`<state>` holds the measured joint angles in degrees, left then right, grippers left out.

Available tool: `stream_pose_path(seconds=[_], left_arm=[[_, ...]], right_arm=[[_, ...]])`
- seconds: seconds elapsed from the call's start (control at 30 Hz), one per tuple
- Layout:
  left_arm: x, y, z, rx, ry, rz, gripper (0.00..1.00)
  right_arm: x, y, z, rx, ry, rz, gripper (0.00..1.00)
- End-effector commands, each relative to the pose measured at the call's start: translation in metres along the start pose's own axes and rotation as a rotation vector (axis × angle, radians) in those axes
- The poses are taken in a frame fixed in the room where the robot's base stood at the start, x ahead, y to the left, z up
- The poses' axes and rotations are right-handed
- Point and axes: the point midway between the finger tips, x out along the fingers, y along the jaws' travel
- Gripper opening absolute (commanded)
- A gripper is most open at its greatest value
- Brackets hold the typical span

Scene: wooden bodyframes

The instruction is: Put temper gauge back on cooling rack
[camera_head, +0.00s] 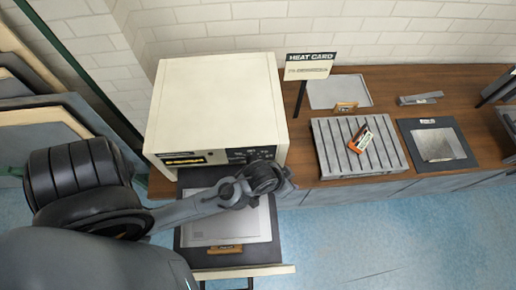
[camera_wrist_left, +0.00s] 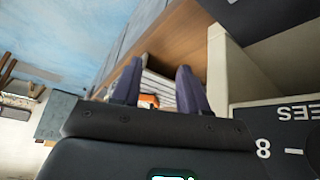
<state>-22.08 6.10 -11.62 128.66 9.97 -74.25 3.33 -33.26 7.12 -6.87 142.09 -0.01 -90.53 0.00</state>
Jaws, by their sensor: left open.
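A small orange-edged block with a pale and dark face, apparently the temper gauge (camera_head: 361,139), lies tilted on top of the grey slatted cooling rack (camera_head: 336,163) on the bench. My left gripper (camera_head: 286,184) is at the front right corner of the cream oven, left of the rack and apart from it. In the left wrist view its two dark fingers (camera_wrist_left: 157,75) stand apart with nothing held. Between and beyond them show an orange bit (camera_wrist_left: 148,100) and pale slats, apparently the gauge and rack. My right gripper is not in view.
The cream oven (camera_head: 215,95) has a pulled-out drawer with a pale plate (camera_head: 215,232) below my left arm. A "HEAT CARD" sign (camera_head: 310,64) stands behind the rack. A dark-framed plate (camera_head: 405,136) lies right of the rack, a flat tray (camera_head: 322,92) behind it.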

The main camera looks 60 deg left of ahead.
Motion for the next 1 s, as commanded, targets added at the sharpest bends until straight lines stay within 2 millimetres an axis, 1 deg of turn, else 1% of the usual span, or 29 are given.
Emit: stream_pose_path(seconds=[0.03, 0.1, 0.2, 0.3, 0.63, 0.73, 0.87, 0.97, 1.0], left_arm=[[-0.018, -0.005, 0.022, 0.040, -0.060, -0.001, 0.43], [-0.039, -0.010, 0.044, 0.094, -0.131, -0.004, 0.43], [-0.061, -0.015, 0.065, 0.149, -0.201, -0.012, 0.43], [-0.071, -0.018, 0.074, 0.177, -0.235, -0.017, 0.43], [-0.074, -0.019, 0.075, 0.182, -0.241, -0.018, 0.43], [-0.078, -0.018, 0.073, 0.181, -0.241, -0.018, 0.43], [-0.091, -0.018, 0.064, 0.181, -0.240, -0.018, 0.43], [-0.108, -0.016, 0.054, 0.180, -0.240, -0.018, 0.43], [-0.117, -0.016, 0.049, 0.180, -0.240, -0.018, 0.43]], right_arm=[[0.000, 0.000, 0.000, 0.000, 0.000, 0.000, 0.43], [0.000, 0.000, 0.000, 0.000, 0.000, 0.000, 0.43], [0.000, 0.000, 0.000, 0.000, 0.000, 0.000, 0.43], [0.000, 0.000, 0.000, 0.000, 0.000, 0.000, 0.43], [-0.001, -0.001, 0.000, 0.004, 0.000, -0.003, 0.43], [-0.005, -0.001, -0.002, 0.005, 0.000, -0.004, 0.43], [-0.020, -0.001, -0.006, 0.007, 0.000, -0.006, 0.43], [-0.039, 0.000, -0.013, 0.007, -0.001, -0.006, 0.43], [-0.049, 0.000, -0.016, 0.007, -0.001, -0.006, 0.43]])
